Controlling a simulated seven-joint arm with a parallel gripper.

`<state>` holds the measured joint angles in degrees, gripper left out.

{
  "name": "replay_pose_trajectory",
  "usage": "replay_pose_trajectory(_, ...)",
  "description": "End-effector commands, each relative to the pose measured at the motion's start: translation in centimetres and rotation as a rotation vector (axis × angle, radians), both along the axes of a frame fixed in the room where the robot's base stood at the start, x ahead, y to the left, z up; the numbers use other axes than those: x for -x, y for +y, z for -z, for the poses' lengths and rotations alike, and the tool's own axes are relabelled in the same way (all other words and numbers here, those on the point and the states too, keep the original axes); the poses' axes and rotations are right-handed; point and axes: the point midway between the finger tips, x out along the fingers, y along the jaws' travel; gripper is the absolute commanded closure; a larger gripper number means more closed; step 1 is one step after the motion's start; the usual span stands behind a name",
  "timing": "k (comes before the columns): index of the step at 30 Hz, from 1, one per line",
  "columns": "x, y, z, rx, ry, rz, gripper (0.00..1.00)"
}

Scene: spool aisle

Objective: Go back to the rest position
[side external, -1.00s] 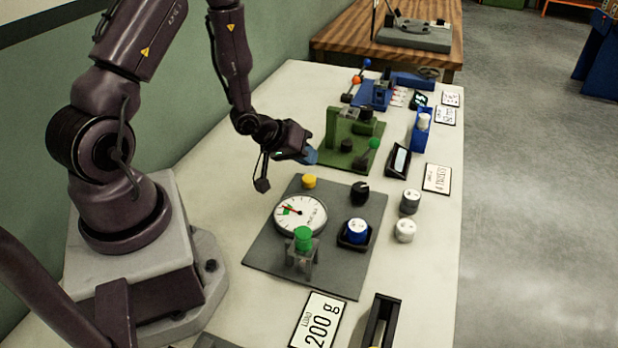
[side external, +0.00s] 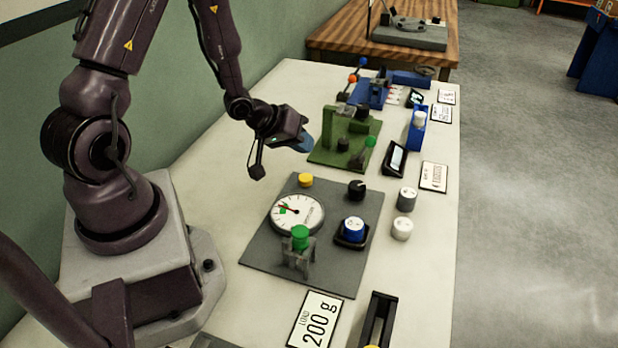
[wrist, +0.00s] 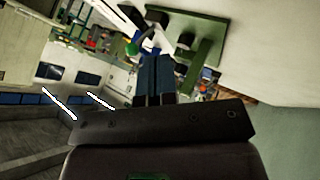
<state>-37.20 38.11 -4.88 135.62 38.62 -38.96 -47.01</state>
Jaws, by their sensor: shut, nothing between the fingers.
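My gripper (side external: 304,143) is in the side view above the white bench, between the grey gauge board and the green fixture. Its blue fingers are shut with nothing between them. In the wrist view the fingers (wrist: 153,80) are together, and the green fixture (wrist: 205,40) shows beyond them. My arm reaches out from its base at the left, bent down at the wrist. No thing is in contact with the fingers as far as I can see.
The grey board (side external: 262,250) carries a dial gauge (side external: 297,213), a yellow knob (side external: 306,180), a black knob (side external: 357,189), a blue weight (side external: 353,229) and a green-topped stand (side external: 300,238). The green fixture (side external: 322,156) stands behind. Two weights (side external: 402,228) sit at right.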

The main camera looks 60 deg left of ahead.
Motion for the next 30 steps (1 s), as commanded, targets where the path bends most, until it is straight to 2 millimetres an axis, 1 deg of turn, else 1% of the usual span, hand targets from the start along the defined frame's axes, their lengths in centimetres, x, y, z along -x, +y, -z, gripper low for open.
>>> replay_pose_trajectory(2, 0.3, 0.0, 0.3, -0.023, 0.022, 0.02, 1.0)
replay_pose_trajectory(4, 1.1, 0.3, 1.0, -0.056, 0.084, 0.036, 1.0)
replay_pose_trajectory(7, 3.2, 0.8, 2.4, -0.107, 0.224, 0.056, 1.0)
replay_pose_trajectory(9, 4.6, 1.4, 2.1, -0.16, 0.325, 0.071, 1.0)
replay_pose_trajectory(11, 5.4, 1.7, 1.2, -0.207, 0.4, 0.091, 1.0)
replay_pose_trajectory(14, 6.7, 1.7, -1.5, -0.281, 0.511, 0.136, 1.0)
replay_pose_trajectory(15, 7.1, 1.5, -2.8, -0.305, 0.547, 0.153, 1.0)
replay_pose_trajectory(17, 7.7, 0.9, -4.8, -0.334, 0.592, 0.182, 1.0)
replay_pose_trajectory(18, 8.1, 0.3, -6.3, -0.35, 0.616, 0.204, 1.0)
replay_pose_trajectory(20, 8.7, -0.7, -8.5, -0.368, 0.643, 0.238, 1.0)
replay_pose_trajectory(21, 9.1, -1.6, -9.9, -0.376, 0.652, 0.261, 1.0)
replay_pose_trajectory(24, 10.3, -3.9, -13.4, -0.39, 0.656, 0.323, 1.0)
replay_pose_trajectory(30, 13.1, -8.9, -19.4, -0.403, 0.57, 0.455, 1.0)
